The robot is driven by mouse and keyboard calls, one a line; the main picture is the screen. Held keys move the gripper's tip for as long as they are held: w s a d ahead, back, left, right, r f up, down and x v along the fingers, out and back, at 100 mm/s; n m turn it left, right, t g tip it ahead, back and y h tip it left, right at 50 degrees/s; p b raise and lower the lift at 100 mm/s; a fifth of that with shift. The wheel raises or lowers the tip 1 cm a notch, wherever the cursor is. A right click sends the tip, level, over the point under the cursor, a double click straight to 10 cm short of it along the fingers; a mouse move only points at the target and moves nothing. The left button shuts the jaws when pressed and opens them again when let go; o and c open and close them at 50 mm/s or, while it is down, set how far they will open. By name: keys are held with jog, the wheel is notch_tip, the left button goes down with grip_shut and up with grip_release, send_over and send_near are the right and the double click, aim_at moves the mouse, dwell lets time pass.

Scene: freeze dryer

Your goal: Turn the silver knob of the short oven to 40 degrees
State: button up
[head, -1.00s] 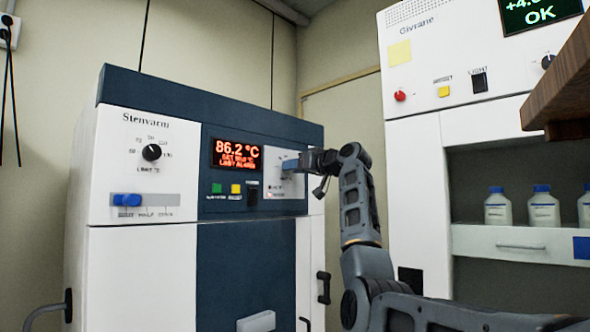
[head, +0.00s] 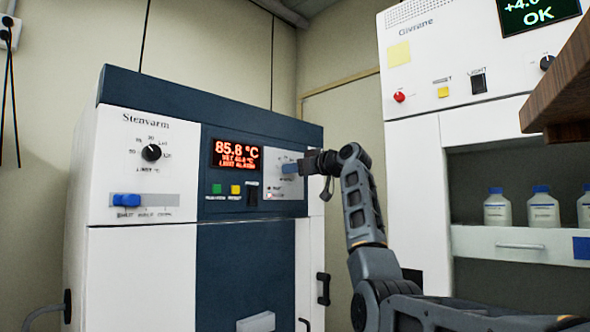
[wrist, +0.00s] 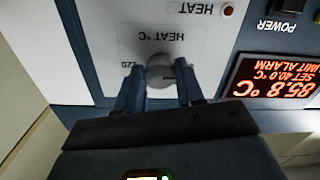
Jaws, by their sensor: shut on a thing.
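The short oven (head: 140,270), white and dark blue and marked Stenvarm, stands left of centre in the head view. Its silver knob (wrist: 160,66) sits on the white panel marked HEAT °C in the wrist view. My gripper (wrist: 159,86) has one blue finger on each side of the knob and is shut on it. In the head view my gripper (head: 290,168) reaches the panel from the right and hides the knob. The red display (head: 236,155) reads 85.8 °C; in the wrist view it (wrist: 275,78) also reads SET 40.0 °C and LIMIT ALARM.
A black limit knob (head: 151,152) and a blue slider (head: 126,200) are on the oven's left panel. Green and yellow buttons (head: 236,189) and a black power switch (head: 253,195) lie below the display. A tall white cabinet (head: 440,160) and a wooden shelf edge (head: 560,90) stand right.

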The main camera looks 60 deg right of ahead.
jog(key=shift+f, duration=0.2)
jog(key=o, duration=1)
jog(key=shift+r, duration=0.15)
jog(key=shift+o, duration=0.2)
jog(key=b+v, duration=0.2)
jog(key=v, duration=0.5)
jog(key=shift+s, duration=0.4)
